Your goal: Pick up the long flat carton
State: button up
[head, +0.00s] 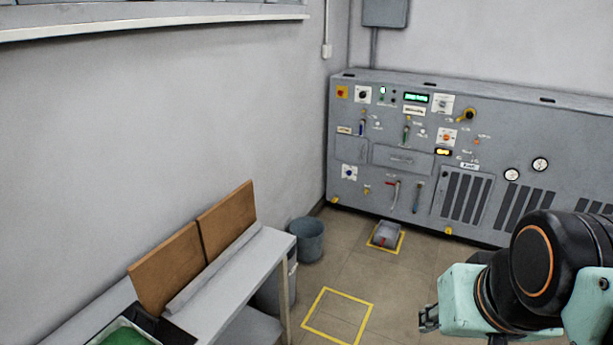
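No thing in the head view is clearly the long flat carton. Two flat brown panels, a nearer one (168,268) and a farther one (227,220), lean on the left wall at the back of a grey table (243,268). A long, low grey strip (212,268) lies along the table in front of them; I cannot tell if it is loose. My gripper (429,318) is at the lower right, above the floor and well apart from the table. It is seen from the side, so its finger gap is unclear. Nothing held shows.
A dark-rimmed tray with a green inside (122,335) is at the table's near end. A grey bin (307,240) stands beyond the table. A grey pump-like unit (386,234) sits in a yellow floor square; a nearer square (338,316) is empty. A grey control cabinet (400,157) lines the back.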

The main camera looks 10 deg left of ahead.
aim_at(220, 227)
jog(key=i+u, duration=0.1)
jog(key=i, duration=0.45)
jog(key=i+l, duration=0.15)
jog(key=i, duration=0.45)
jog(key=i+u, duration=0.2)
jog(key=u, duration=0.15)
jog(key=i+l+u, duration=0.1)
jog(key=i+u, duration=0.25)
jog(key=i+l+u, duration=0.1)
jog(key=u, duration=0.25)
jog(key=i+l+u, duration=0.1)
jog(key=u, duration=0.25)
jog(key=i+l+u, duration=0.1)
jog(key=u, duration=0.2)
jog(key=i+l+u, duration=0.2)
jog(key=u, duration=0.15)
jog(key=i+u, duration=0.1)
jog(key=u, duration=0.25)
jog(key=i+u, duration=0.1)
jog(key=u, duration=0.25)
jog(key=l, duration=0.25)
jog(key=i+l, duration=0.1)
jog(key=l, duration=0.2)
jog(key=z, duration=0.05)
